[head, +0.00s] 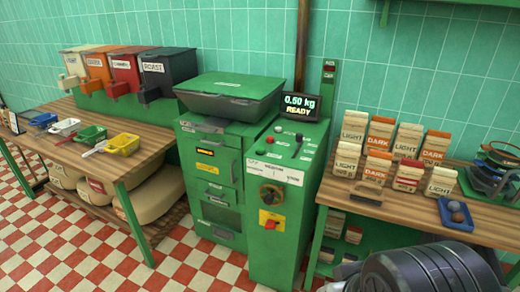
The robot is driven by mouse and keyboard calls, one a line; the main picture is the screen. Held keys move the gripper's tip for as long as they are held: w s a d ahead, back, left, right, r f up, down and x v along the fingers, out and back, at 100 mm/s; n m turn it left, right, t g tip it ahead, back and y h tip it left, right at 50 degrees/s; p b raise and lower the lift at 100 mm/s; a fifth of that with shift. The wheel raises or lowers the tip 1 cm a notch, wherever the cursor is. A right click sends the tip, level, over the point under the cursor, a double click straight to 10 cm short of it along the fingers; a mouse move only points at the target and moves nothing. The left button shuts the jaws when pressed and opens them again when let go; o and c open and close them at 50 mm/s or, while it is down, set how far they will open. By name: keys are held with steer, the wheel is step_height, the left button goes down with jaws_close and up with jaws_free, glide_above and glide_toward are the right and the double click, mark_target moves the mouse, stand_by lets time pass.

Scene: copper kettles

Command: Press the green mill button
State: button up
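The green mill (225,170) stands against the tiled wall in the middle of the head view. Its control cabinet (285,215) is on the right side, with a sloping top panel carrying small round buttons, one of them red (270,139), and a lever (298,146). The controls are tiny, and I cannot clearly tell which one is the green button against the green panel. A display (300,107) above the panel reads 0.50 kg READY. A dark grey part of my arm fills the lower right corner. My gripper's fingers are not in view.
A wooden table (150,160) with trays and scoops stands left, with labelled bins behind it and sacks below. A right table (400,208) holds several LIGHT and DARK bags and a blue tray (456,214). Checkered floor (190,270) is clear at the front left.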

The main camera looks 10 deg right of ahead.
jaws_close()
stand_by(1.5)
